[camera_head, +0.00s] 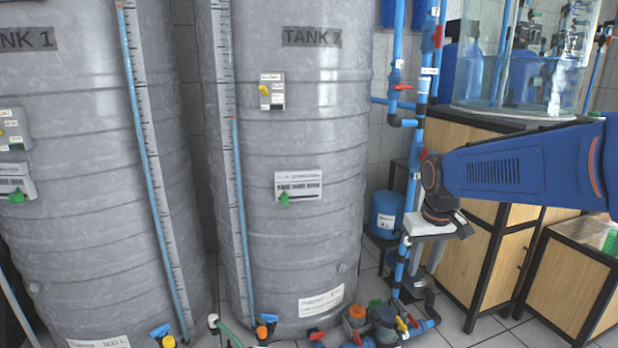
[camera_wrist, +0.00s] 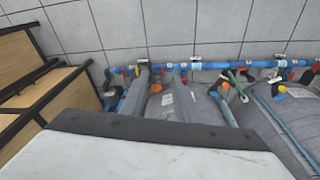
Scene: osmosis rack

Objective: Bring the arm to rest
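My blue arm (camera_head: 525,172) reaches in from the right edge of the head view, held nearly level. Its dark wrist and pale gripper body hang at the left end. My gripper (camera_head: 424,262) points down in front of the blue pipes and the wooden cabinet. In the wrist view a white housing with a dark edge (camera_wrist: 160,131) fills the lower part. I see nothing clearly held.
Tank 2 (camera_head: 290,145) stands left of my gripper, with tank 1 (camera_head: 80,180) further left. A vertical blue pipe (camera_head: 421,110) rises close behind the wrist. Wooden cabinets (camera_head: 470,255) stand behind and right, with a clear water vessel (camera_head: 515,85) on top. Valves (camera_head: 385,325) crowd the floor below.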

